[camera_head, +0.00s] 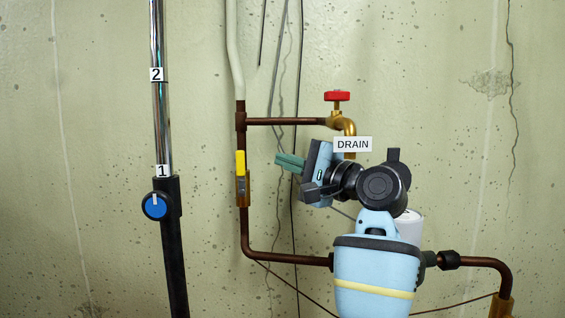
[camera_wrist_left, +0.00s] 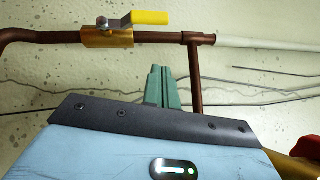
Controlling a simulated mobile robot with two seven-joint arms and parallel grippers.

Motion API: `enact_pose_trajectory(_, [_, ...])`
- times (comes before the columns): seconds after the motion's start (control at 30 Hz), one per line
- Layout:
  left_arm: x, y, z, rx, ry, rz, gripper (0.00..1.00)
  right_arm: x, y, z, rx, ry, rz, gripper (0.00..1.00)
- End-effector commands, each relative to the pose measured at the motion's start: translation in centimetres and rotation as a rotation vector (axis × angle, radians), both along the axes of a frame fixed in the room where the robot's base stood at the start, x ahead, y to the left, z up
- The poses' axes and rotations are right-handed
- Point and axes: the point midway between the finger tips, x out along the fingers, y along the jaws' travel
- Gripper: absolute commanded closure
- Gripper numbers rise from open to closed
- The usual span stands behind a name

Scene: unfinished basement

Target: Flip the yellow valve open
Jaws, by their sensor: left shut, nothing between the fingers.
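The yellow valve handle (camera_head: 240,162) is on a brass valve body (camera_head: 243,190) in the vertical copper pipe. The handle lies along the pipe, pointing up from its pivot. The left wrist view shows the yellow handle (camera_wrist_left: 150,18) and the brass body (camera_wrist_left: 108,38) with the pipe running sideways; the handle stands slightly off the pipe and parallel to it. My left gripper (camera_head: 279,160) is to the right of the handle, apart from it. Its green fingers (camera_wrist_left: 161,78) are closed together and empty. My right gripper is not in view.
A brass drain tap (camera_head: 347,130) with a red knob (camera_head: 337,96) and a DRAIN label (camera_head: 353,144) is close above my left gripper. A pole with a blue dial (camera_head: 155,206) stands left. Wall space between pole and pipe is clear.

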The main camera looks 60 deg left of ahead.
Motion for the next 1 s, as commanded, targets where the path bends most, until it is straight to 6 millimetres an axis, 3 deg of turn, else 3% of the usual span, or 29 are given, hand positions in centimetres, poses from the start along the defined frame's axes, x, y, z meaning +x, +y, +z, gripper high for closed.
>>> enact_pose_trajectory(0.13, [1.2,-3.2,0.1,0.000,0.004,-0.006,1.00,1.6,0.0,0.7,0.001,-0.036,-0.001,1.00])
enact_pose_trajectory(0.4, [2.5,-7.3,0.1,0.000,0.003,-0.005,1.00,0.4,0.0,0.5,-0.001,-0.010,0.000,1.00])
enact_pose_trajectory(0.6, [2.9,-8.5,0.0,0.000,0.003,-0.005,1.00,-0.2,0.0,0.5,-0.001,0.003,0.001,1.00])
enact_pose_trajectory(1.0, [2.9,-8.5,0.0,0.000,0.003,-0.004,1.00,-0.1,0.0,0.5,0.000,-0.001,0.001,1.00])
